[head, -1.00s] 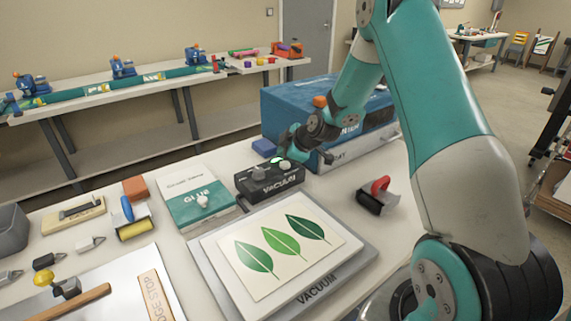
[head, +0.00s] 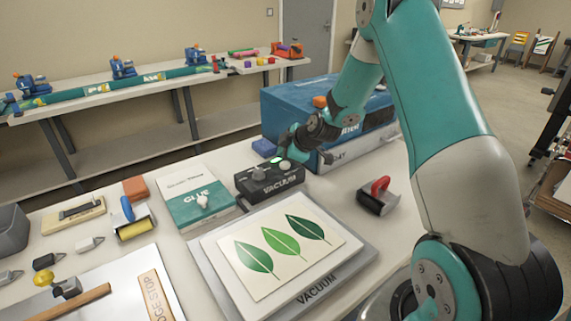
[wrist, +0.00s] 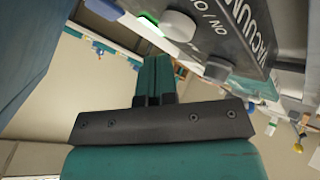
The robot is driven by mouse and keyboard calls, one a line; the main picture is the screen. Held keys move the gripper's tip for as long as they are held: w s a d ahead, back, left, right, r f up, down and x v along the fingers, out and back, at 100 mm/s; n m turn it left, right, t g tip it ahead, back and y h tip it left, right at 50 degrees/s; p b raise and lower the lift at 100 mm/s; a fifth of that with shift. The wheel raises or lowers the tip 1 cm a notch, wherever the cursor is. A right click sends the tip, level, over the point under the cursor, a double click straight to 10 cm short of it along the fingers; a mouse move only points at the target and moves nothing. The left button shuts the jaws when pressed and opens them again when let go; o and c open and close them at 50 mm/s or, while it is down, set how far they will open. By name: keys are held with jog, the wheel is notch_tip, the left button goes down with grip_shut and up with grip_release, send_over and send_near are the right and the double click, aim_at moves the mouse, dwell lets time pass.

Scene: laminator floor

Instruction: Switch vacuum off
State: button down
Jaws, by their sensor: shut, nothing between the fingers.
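The vacuum control box (head: 270,180) is a dark box lettered VACUUM, behind the vacuum plate (head: 312,287) on the table. In the wrist view the box (wrist: 235,35) is at the upper right, with ON / O lettering, a light round button (wrist: 178,25), a grey knob (wrist: 218,67) and a green glow beside the button. My gripper (wrist: 153,72) is shut and empty, its fingers just beside the box. In the head view my wrist hides most of it, at the box's back edge; I cannot tell whether it touches.
A print with three leaves (head: 282,243) lies on the vacuum plate. A red-handled roller (head: 378,197) lies to the right. A large blue box (head: 285,108) stands close behind my gripper.

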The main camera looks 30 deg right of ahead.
aim_at(284, 165)
jog(key=shift+f, duration=0.15)
jog(key=shift+f+b, duration=0.3)
jog(key=shift+b, duration=0.35)
jog(key=shift+f+b, duration=0.5)
jog(key=shift+b, duration=0.05)
dwell(0.7)
jog(key=shift+r+p, duration=0.4)
jog(key=shift+r, duration=0.55)
jog(key=shift+r, duration=0.1)
jog(key=shift+r+p, duration=1.35)
jog(key=shift+r, duration=1.1)
